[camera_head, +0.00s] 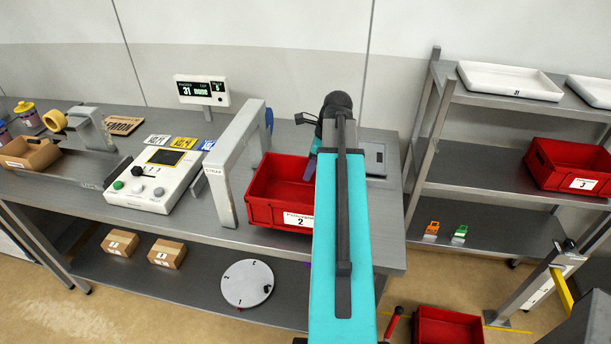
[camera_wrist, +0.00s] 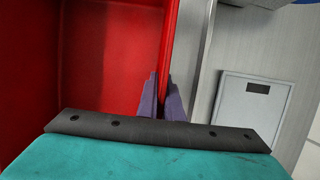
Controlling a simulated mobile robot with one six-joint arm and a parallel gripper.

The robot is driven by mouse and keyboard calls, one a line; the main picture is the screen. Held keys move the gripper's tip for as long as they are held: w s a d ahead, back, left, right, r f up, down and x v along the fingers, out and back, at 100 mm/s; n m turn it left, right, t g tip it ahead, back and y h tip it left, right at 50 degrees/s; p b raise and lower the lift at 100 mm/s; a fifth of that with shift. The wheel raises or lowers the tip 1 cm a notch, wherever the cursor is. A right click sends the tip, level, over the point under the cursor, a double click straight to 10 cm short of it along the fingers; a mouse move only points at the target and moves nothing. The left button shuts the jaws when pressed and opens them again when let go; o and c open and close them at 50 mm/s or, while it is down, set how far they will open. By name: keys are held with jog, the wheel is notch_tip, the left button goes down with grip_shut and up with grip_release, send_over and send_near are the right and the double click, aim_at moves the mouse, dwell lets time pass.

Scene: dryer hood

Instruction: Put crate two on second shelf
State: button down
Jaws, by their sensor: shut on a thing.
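Crate two (camera_head: 280,190) is a red open crate with a white label reading 2. It is on the workbench, just right of a grey arch, and looks empty where I see inside. In the wrist view, its red wall (camera_wrist: 168,45) runs between the two purple fingers of my gripper (camera_wrist: 163,105). My gripper is shut on that right-hand wall. The second shelf (camera_head: 480,172) is the grey middle board of the rack at right. Its left part is bare.
Crate three (camera_head: 575,168), red, stands on the second shelf's right part. White trays (camera_head: 510,80) lie on the top shelf. Orange and green items (camera_head: 432,229) sit on the lower shelf. Another red crate (camera_head: 448,326) is on the floor. The grey arch (camera_head: 225,180) stands close left of crate two.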

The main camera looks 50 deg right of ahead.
jog(key=shift+w, duration=0.15)
jog(key=shift+w+a, duration=0.1)
jog(key=shift+w, duration=0.2)
jog(key=shift+p+x, duration=0.6)
jog(key=shift+x, duration=0.25)
jog(key=shift+f+p, duration=0.35)
jog(key=shift+f, duration=0.65)
jog(key=shift+w+f, duration=0.1)
jog(key=c, duration=1.9)
grip_release()
jog(key=shift+r, duration=0.2)
jog(key=shift+b+v, duration=1.35)
jog(key=shift+v, duration=4.6)
